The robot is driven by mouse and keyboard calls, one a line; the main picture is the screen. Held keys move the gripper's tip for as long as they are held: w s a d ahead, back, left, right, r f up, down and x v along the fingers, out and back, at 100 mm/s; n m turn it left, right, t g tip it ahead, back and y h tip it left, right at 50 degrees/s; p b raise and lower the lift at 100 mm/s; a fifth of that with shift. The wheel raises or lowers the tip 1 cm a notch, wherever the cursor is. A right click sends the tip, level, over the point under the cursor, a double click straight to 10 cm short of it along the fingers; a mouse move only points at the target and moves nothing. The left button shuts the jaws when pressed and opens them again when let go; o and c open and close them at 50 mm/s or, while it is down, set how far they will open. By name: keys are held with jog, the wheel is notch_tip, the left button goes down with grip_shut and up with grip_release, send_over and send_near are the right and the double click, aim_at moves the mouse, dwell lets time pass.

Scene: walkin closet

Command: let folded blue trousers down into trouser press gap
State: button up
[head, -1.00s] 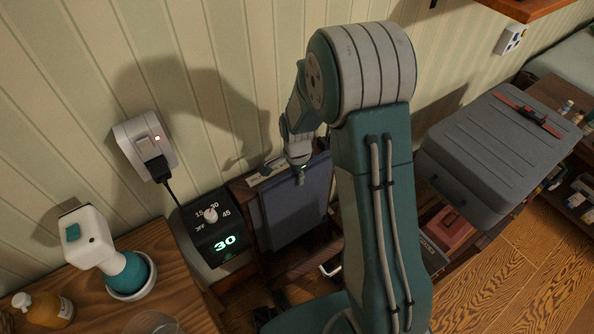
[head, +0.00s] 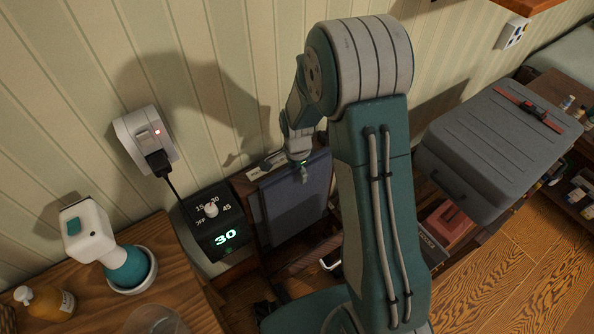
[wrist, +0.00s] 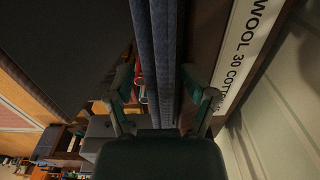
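The folded blue trousers (head: 317,167) hang at the trouser press, below my gripper (head: 303,174). In the wrist view the trousers (wrist: 165,45) show edge-on as two blue layers running between my fingers. My gripper (wrist: 160,85) has its fingers spread on both sides of the cloth, with a visible space at the left finger. The press's brown back board (wrist: 210,35) with its lettered strip stands right of the trousers. A dark flat panel (wrist: 65,40) stands to their left. The lower end of the trousers is hidden.
The control box (head: 218,222) showing 30 stands left of the press, its cord running to the wall socket (head: 146,138). A steamer (head: 90,235) and an amber bottle (head: 45,304) stand on the wooden top at left. A grey suitcase (head: 495,150) lies at right.

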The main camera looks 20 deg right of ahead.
notch_tip(320, 180, up, 12)
jog(key=shift+f, duration=0.1)
dwell(0.5)
dwell(0.5)
